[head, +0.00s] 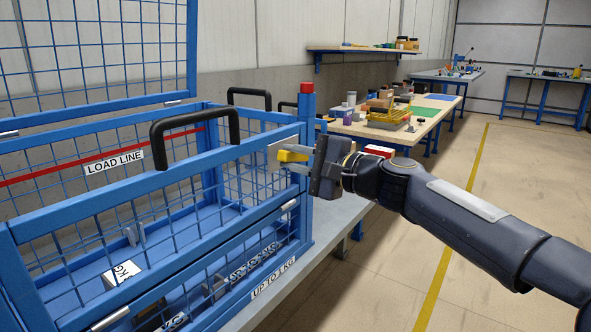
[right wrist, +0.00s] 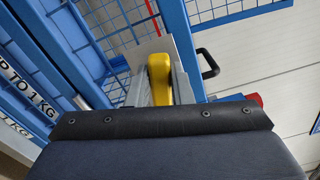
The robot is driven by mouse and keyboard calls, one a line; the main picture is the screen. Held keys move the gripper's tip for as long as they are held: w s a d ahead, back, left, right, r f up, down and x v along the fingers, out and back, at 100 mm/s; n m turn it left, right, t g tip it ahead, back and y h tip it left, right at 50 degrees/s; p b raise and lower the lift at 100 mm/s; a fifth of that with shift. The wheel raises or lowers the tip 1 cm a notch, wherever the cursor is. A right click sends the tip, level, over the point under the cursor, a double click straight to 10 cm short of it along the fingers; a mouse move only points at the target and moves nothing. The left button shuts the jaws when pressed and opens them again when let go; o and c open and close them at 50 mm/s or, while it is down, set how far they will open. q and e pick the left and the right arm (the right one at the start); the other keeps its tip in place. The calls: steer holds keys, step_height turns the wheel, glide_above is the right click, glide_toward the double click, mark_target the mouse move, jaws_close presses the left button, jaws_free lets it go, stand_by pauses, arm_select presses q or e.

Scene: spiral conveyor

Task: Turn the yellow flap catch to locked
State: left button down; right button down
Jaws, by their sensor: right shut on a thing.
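The yellow flap catch (head: 291,156) sits at the front right corner of the blue mesh cage, near the top of the flap (head: 190,238). My right gripper (head: 298,160) comes in from the right and is shut on the catch. In the right wrist view the yellow catch (right wrist: 158,78) lies between the two grey fingers, beside a pale metal plate (right wrist: 155,48). The fingers partly hide the catch, so I cannot tell whether it stands at locked. My left gripper does not show.
A black handle (head: 195,137) stands up from the cage's top rail. A blue post with a red cap (head: 307,88) rises just behind the catch. A workbench with parts (head: 425,113) stands farther back. The floor at right is clear around a yellow line (head: 450,232).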

steer(key=shift+f+n+b, duration=0.2)
steer(key=shift+n+b, duration=0.4)
steer(key=shift+n, duration=0.15)
steer(key=shift+f+n+b, duration=0.15)
steer(key=shift+n+b, duration=0.4)
steer(key=shift+n, duration=0.2)
steer(key=c, duration=1.3)
jaws_free()
steer(key=v, duration=0.7)
steer(key=shift+s+d, duration=0.25)
steer(key=shift+d, duration=0.05)
